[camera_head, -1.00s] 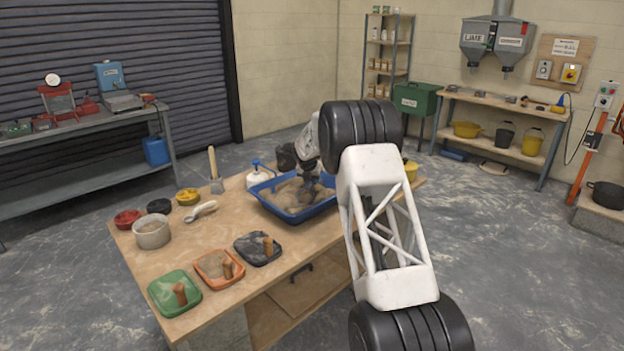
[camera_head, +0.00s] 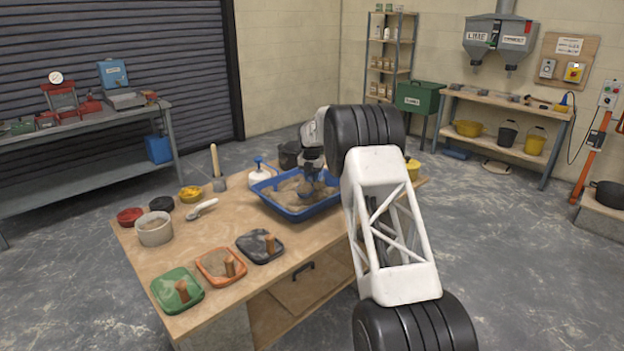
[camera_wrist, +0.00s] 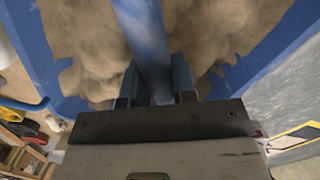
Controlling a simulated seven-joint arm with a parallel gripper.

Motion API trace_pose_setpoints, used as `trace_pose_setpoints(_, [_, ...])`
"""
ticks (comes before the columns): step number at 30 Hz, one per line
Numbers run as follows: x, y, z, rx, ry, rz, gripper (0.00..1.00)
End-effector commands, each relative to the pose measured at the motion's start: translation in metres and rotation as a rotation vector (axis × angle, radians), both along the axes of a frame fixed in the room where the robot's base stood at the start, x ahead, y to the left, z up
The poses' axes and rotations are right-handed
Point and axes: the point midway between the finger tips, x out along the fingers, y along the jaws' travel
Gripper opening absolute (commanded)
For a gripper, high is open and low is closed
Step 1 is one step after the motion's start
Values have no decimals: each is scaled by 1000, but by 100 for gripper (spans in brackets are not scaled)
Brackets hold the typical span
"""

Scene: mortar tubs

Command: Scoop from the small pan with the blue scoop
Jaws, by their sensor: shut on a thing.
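A blue scoop is held by its handle (camera_wrist: 150,45) in my gripper (camera_wrist: 155,92), with the fingers closed on both sides of it. In the head view my gripper (camera_head: 309,166) is over a blue pan (camera_head: 292,213) of sandy material. The dark-looking scoop head (camera_head: 318,192) is low over or in the sand, towards the pan's right part. The wrist view also shows sand and the blue rim (camera_wrist: 35,50) around the handle. Whether the scoop holds any sand cannot be told.
Green (camera_head: 168,303), orange (camera_head: 210,279) and black (camera_head: 252,257) trays line the table's front left.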

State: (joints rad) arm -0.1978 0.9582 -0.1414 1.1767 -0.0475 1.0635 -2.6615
Motion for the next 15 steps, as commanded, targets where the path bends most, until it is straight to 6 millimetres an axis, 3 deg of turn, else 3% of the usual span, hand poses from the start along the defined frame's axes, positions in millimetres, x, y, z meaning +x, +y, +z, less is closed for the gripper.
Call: trace_pose_setpoints(15, [3,-1,28,35,127,-1,0])
